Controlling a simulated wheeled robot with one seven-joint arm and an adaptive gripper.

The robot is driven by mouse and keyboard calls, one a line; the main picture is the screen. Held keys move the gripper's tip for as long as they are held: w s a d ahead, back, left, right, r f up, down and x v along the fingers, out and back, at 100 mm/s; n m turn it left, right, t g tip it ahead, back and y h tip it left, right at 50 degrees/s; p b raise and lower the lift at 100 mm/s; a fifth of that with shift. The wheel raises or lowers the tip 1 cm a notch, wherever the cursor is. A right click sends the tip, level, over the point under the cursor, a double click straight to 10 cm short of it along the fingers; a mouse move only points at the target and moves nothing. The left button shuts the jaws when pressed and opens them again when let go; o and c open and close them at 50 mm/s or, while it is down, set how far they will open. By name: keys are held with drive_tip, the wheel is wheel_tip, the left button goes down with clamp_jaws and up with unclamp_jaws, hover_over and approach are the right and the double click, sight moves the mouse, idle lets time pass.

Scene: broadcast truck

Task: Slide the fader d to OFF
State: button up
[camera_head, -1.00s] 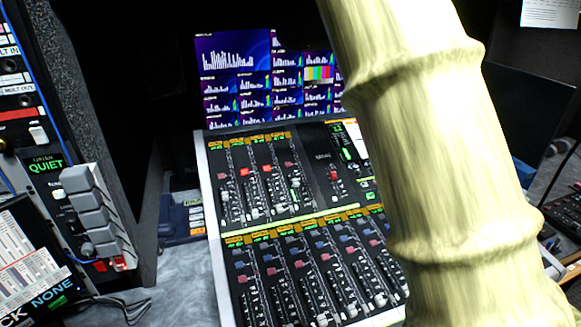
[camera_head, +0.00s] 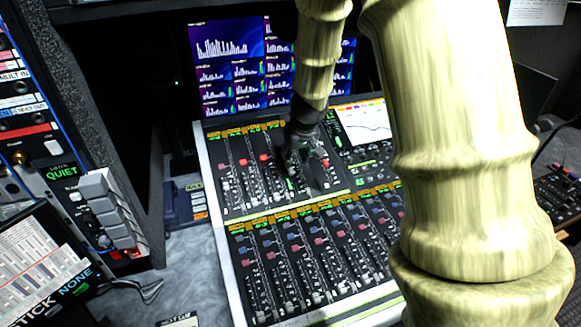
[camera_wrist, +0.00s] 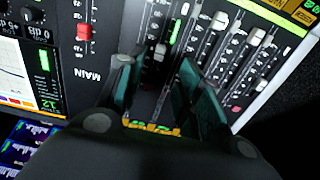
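The mixing console (camera_head: 215,205) slopes in front of me, with an upper fader bank and a lower one. In the head view my gripper (camera_head: 306,160) is over the right part of the upper bank, hiding some faders there. In the wrist view my gripper (camera_wrist: 156,66) is open, its dark teal fingers apart. Pale fader caps (camera_wrist: 220,20) stand to the right. I cannot read which fader is d.
The red-capped MAIN fader (camera_wrist: 85,32) is left of the fingers in the wrist view. Lit monitors (camera_head: 228,70) stand behind the console. A side rack (camera_head: 30,110) with a QUIET sign is at the left. My arm covers the right of the head view.

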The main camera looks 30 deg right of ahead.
sight(291, 170)
drive_tip(key=x, duration=0.8)
drive_tip(key=shift+w+b, duration=0.1)
drive_tip(key=shift+b, duration=0.2)
clamp_jaws()
drive_tip(key=shift+f, duration=0.1)
